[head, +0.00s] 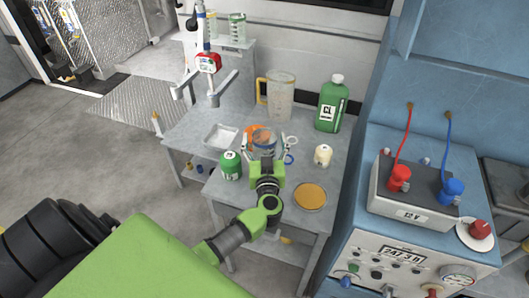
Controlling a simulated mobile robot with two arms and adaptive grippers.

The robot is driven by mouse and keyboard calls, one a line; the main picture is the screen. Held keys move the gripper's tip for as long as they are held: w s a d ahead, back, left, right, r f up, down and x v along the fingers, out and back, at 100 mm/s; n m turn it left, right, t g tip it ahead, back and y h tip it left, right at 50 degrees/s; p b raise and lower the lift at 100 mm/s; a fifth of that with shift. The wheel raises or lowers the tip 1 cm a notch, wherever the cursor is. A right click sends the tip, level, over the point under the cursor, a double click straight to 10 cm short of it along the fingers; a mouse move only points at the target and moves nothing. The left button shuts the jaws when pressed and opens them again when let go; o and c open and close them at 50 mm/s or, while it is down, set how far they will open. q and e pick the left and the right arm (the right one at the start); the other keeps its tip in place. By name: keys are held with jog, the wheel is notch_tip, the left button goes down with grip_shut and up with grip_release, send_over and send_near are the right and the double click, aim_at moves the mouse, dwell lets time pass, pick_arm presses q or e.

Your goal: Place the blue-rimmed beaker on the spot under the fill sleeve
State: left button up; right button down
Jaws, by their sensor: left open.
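A clear beaker (264,148) with a bluish rim stands on the grey table, between the fingers of my left gripper (268,146). The gripper is open around it; whether either finger touches it I cannot tell. The gripper's green body hides the beaker's near side. A pale upright post with a red-and-white unit (208,62) and grey arms stands at the table's back left. I cannot tell which part is the fill sleeve, and the spot under it is not clear to see. My right gripper is not in view.
A green jar (230,165), an orange item (252,129), a cream bottle (323,155) and a yellow disc (310,196) surround the beaker. A white tray (221,136) lies left. A large jug (278,97) and green bottle (331,104) stand behind. A blue console (395,246) borders the right.

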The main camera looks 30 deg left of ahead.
pick_arm(q)
jog(key=shift+r, duration=0.1)
jog(key=c, duration=1.7)
